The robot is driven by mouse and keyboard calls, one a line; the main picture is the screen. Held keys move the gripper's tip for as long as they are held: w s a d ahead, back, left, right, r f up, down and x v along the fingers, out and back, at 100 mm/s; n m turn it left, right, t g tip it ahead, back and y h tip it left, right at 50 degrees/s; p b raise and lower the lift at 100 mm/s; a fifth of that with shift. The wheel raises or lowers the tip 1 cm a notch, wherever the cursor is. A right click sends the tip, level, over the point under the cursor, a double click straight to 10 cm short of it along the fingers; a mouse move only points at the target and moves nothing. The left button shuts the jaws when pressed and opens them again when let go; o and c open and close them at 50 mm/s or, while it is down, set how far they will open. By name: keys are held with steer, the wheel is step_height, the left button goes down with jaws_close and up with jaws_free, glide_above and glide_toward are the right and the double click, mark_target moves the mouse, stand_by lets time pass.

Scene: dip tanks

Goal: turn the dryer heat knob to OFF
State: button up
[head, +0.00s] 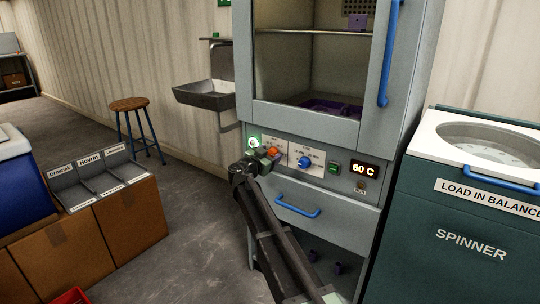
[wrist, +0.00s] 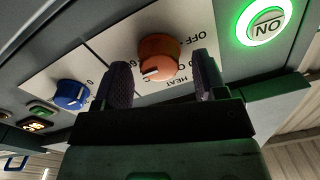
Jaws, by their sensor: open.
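The orange heat knob (wrist: 158,54) sits on the dryer's white label plate, with "HEAT" and "OFF" printed beside it. Its white mark lies on the side away from "OFF", toward a partly hidden number. My gripper (wrist: 163,72) is open, with one dark finger on each side of the knob in the wrist view. I cannot tell whether the fingers touch it. In the head view the knob (head: 272,152) shows just beyond my gripper (head: 264,160). The dryer display (head: 363,169) reads 60 C.
A blue knob (head: 305,162) is right of the heat knob, beside a small green button (head: 334,168). A lit green ON button (wrist: 264,26) is on the other side. Below is a drawer with a blue handle (head: 298,207). The spinner (head: 470,235) stands at right.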

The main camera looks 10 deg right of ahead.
steer(key=shift+w+d, duration=0.25)
steer(key=c, duration=0.9)
